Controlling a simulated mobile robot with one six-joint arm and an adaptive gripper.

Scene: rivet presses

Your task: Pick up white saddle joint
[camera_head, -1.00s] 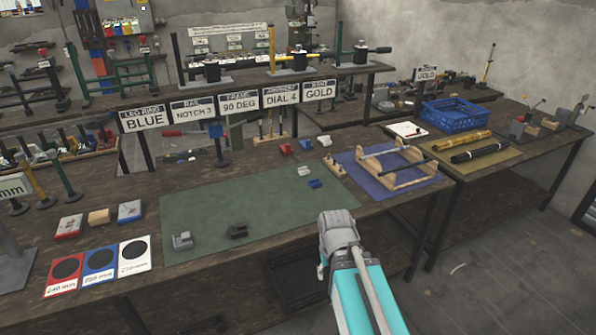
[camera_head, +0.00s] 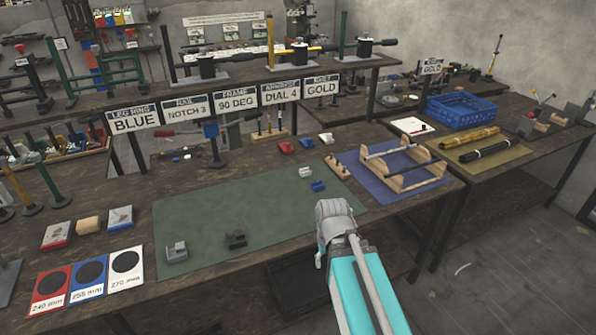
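A small white piece (camera_head: 305,172) lies on the green mat (camera_head: 230,211) near its upper right corner, just behind a small blue piece (camera_head: 317,186).
A blue mat (camera_head: 375,187) with a wooden frame (camera_head: 402,170) lies to the right. Signs (camera_head: 236,103) stand behind. A blue crate (camera_head: 460,109) is on the right table.

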